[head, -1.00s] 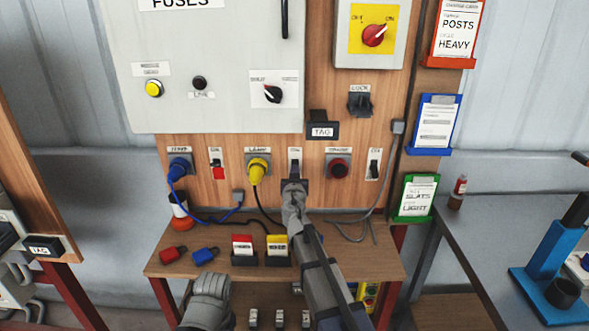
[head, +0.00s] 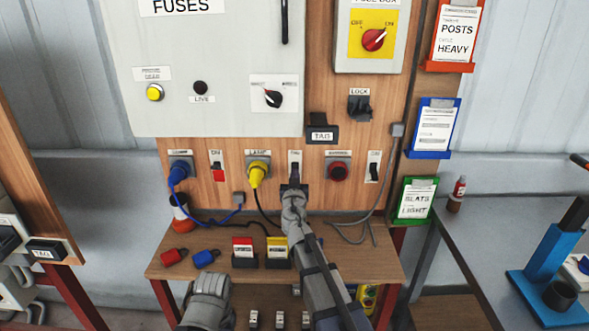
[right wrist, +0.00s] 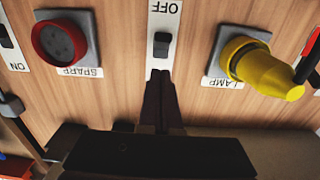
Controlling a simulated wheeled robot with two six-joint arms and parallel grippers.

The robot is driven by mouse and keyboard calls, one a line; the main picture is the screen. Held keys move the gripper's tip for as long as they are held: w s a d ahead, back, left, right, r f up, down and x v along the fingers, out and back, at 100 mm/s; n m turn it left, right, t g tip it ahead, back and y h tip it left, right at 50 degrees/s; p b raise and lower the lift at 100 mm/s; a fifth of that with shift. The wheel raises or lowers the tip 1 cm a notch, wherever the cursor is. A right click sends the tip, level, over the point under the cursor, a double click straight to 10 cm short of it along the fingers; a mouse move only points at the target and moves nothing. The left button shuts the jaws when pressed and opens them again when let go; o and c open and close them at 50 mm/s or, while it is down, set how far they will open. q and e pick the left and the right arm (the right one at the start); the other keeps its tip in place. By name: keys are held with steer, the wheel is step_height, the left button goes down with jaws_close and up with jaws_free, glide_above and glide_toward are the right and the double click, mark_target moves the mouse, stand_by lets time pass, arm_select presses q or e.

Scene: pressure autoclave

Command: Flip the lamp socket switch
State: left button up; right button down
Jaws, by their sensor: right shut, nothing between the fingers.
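The yellow lamp plug (head: 258,172) sits in its socket under the LAMP label, and it also shows in the right wrist view (right wrist: 262,68). Just right of it in the head view is a narrow white switch plate, whose dark switch (right wrist: 161,45) shows in the right wrist view, with OFF lettering on the plate. My right gripper (right wrist: 160,78) is shut and empty, its fingertips over the plate close to the switch. I cannot tell whether they touch it. In the head view my right gripper (head: 294,187) partly covers the switch.
A red spare socket (head: 338,171) and another switch (head: 374,172) are to the right. A blue plug (head: 180,171) and a red switch (head: 218,174) are to the left. The shelf (head: 165,262) below holds padlocks and tags. Loose cables hang near the gripper.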

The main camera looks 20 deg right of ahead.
steer(key=v, duration=0.6)
stand_by(0.5)
steer(key=s+a+f+g+p, duration=0.2)
steer(key=s+f+g+p, duration=0.1)
steer(key=s+f+g, duration=0.3)
steer(key=s+a+f+g+p, duration=0.2)
steer(key=s+f+g+p, duration=0.15)
steer(key=s, duration=0.55)
steer(key=s+a+f+n+g+y+p, duration=0.1)
steer(key=s+a+n+g+y, duration=0.1)
steer(key=s, duration=0.6)
steer(key=s+a+f+n+g+y+p, duration=0.1)
steer(key=s+a+f+n+g, duration=0.1)
steer(key=s+a+n+g, duration=0.3)
steer(key=s+a+g, duration=0.1)
steer(key=s+a, duration=0.2)
steer(key=a, duration=0.1)
steer(key=shift+a+f+y, duration=0.15)
steer(key=shift+f+y, duration=0.1)
steer(key=shift+y, duration=0.15)
